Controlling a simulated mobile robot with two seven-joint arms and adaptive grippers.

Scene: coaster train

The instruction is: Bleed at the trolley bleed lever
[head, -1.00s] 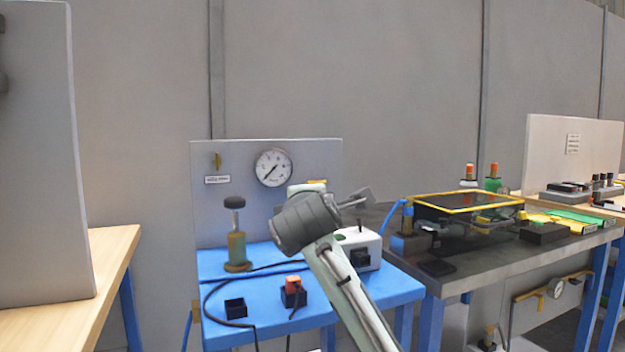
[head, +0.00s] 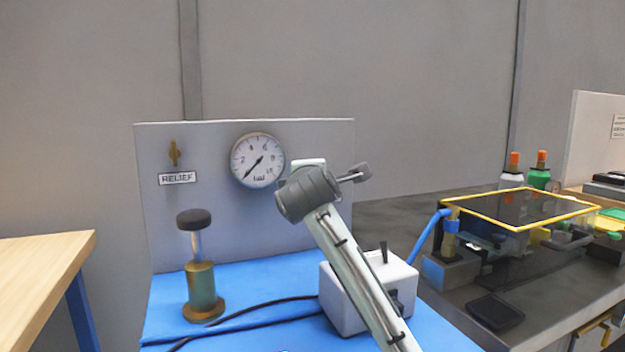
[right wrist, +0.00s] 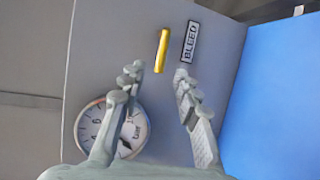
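The trolley bleed lever is a yellow bar (right wrist: 162,50) beside a BLEED label (right wrist: 190,42) on the grey panel (right wrist: 227,50). In the right wrist view my right gripper (right wrist: 158,75) is open, its two fingers apart and empty. The lever is just ahead of the gap between the fingertips, standing clear of both. In the head view my right gripper (head: 355,173) is in front of the grey panel (head: 215,220), right of the gauge. My wrist hides the lever there. My left gripper is not in view.
A round gauge (head: 258,160) and a RELIEF lever (head: 174,152) are on the panel. A brass pump with a black knob (head: 201,285) and a white box (head: 350,312) stand on the blue top (head: 250,272). A grey bench (head: 545,312) is at right.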

